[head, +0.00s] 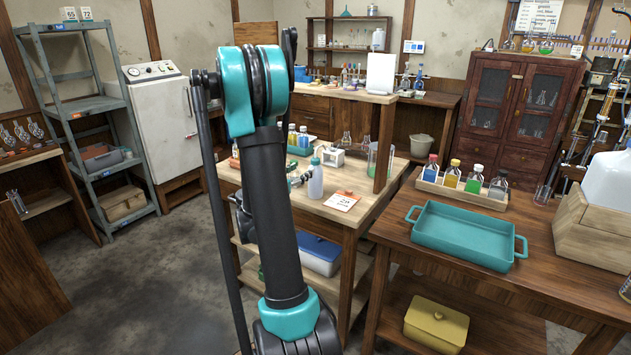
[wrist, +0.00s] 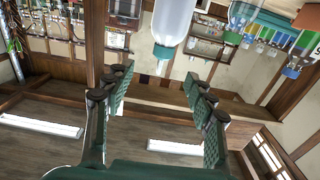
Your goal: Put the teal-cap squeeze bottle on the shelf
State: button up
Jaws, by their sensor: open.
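The teal-cap squeeze bottle (head: 316,182) stands upright on the wooden table in the head view, just right of my arm. In the wrist view, which is upside down, a pale bottle with a blue-teal cap (wrist: 173,22) shows beyond the fingertips, roughly in line with the gap. My gripper (wrist: 162,80) is open, with nothing between its fingers. In the head view my arm hides most of the gripper. A blue-grey metal shelf unit (head: 92,105) stands at the left, with free room on its upper boards.
A teal tray (head: 462,235) and a rack of coloured bottles (head: 460,190) sit on the right table. A white cabinet (head: 160,125) stands beside the shelf unit. The floor at left is clear.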

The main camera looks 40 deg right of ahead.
aim_at(313, 163)
jog(key=x, duration=0.6)
jog(key=shift+w+d, duration=0.1)
jog(key=x, duration=0.5)
jog(key=shift+w+f, duration=0.25)
jog(key=c, duration=0.9)
